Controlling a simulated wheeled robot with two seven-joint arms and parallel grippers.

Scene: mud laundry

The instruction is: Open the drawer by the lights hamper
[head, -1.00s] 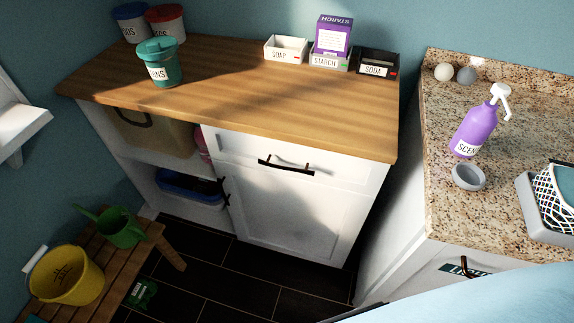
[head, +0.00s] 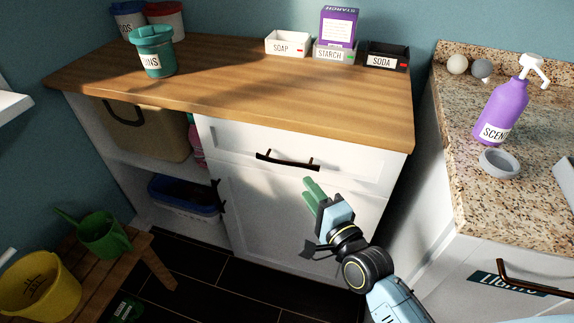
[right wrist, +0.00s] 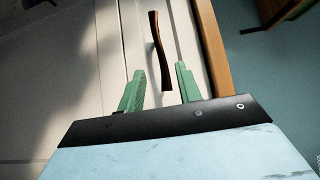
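The white drawer (head: 337,160) sits under the wooden counter, with a dark bar handle (head: 287,160) on its front; it looks closed. My right gripper (head: 308,188) is in front of the cabinet, just below and right of the handle in the head view. Its green fingers are apart and empty. In the right wrist view the handle (right wrist: 160,50) shows ahead, running between the two fingertips (right wrist: 160,74); I cannot tell how far it is from them. A dark label reading like "LIGHTS" (head: 490,282) is on the white front at the right, partly hidden by its handle. My left gripper is out of view.
The wooden counter (head: 240,85) holds a teal bin (head: 153,55) and several small boxes at the back. A granite counter (head: 500,200) with a purple bottle (head: 502,112) is at the right. A wooden bench with a yellow bucket (head: 38,288) is lower left.

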